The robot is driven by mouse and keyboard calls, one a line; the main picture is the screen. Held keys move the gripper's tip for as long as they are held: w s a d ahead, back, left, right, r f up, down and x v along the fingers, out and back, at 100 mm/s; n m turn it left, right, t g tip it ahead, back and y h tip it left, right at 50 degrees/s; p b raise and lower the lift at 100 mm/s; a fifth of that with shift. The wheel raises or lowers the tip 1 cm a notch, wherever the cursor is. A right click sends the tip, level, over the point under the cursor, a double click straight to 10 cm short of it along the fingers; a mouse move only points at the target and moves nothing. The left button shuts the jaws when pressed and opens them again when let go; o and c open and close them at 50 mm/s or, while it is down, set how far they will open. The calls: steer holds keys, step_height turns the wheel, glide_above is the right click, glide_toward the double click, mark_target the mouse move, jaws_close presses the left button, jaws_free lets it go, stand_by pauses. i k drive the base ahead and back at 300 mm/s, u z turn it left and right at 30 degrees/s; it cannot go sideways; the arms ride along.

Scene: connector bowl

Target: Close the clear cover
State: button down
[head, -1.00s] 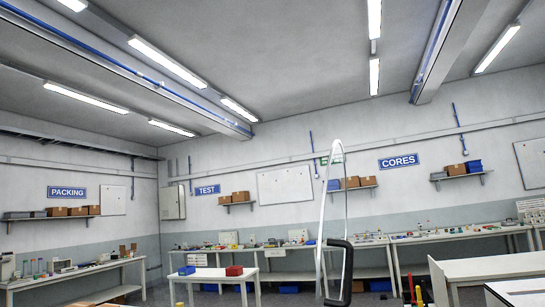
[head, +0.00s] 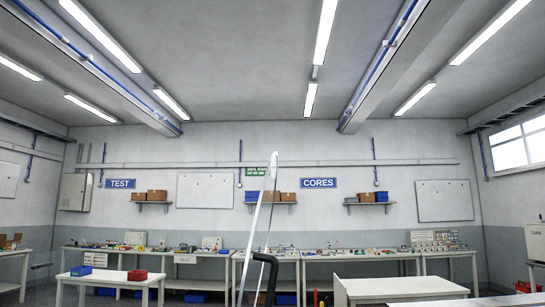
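The clear cover (head: 257,220) stands raised near the bottom centre, seen almost edge-on as a thin, pale, slightly tilted strip. A black handle (head: 268,262) is on it near the bottom edge of the picture. The lower part of the cover and whatever it is fixed to are below the frame. My gripper is not in view, so its place relative to the cover does not show.
A white table (head: 115,279) with a blue and a red bin stands at the lower left. White benches (head: 345,256) with small parts line the far wall. A white table (head: 400,287) stands at the lower right. A CORES sign (head: 318,183) is on the wall.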

mark_target(265, 257)
steer(key=i, duration=0.9)
steer(key=z, duration=0.05)
